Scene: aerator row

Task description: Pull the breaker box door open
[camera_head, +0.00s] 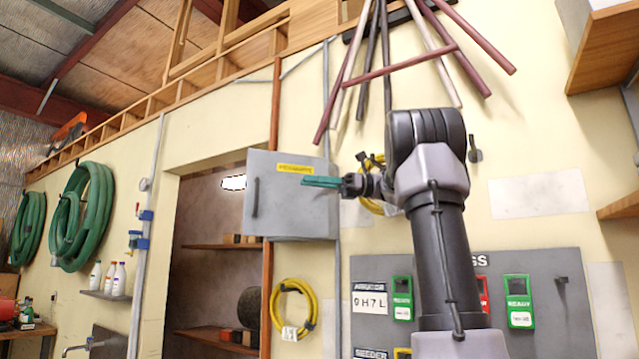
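The breaker box is a grey metal box on the cream wall, left of centre in the head view. Its door (285,212) looks closed, with a yellow label (295,169) near the top and a dark vertical handle (255,197) near the left edge. My gripper (306,182) has teal fingers that point left and overlap the right part of the door in the picture. The fingertips are well right of the handle. The fingers are seen nearly edge-on, so their gap is hidden. Nothing shows held in them. I cannot tell how far they are from the door.
A grey panel (560,335) with green and red tags is at the lower right. A yellow hose coil (293,309) hangs below the box. A recess with shelves (215,246) opens left of it. Long bars (370,70) hang above. A wooden shelf (603,50) juts out at upper right.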

